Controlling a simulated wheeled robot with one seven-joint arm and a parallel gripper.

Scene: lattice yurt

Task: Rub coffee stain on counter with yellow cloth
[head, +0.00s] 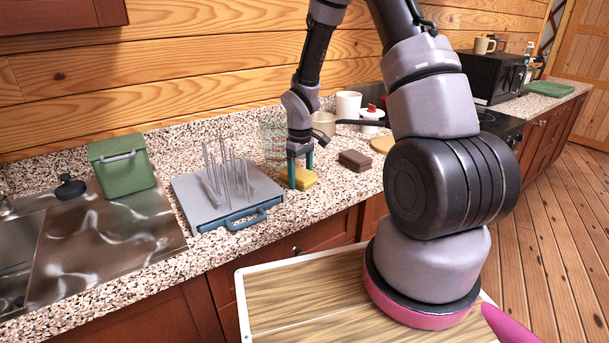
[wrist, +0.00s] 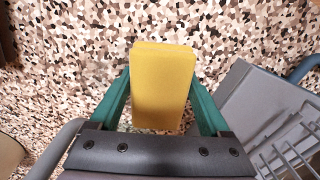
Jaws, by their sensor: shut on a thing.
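My gripper (head: 300,170) points down over the counter (head: 233,254). Its green fingers are shut on the yellow cloth (wrist: 163,88), a folded, thick block that sits between them. The cloth (head: 301,181) also shows in the head view, low at the counter surface just right of the dish rack; whether it touches the counter is unclear. The counter has a speckled beige, brown and black pattern. I cannot make out a coffee stain against it; it may be hidden under the cloth or lost in the speckle.
A grey dish rack (head: 187,205) stands close left of my gripper. A brown block (head: 355,160) and a tan disc (head: 383,144) lie to the right. A green bin (head: 124,167) is by the sink.

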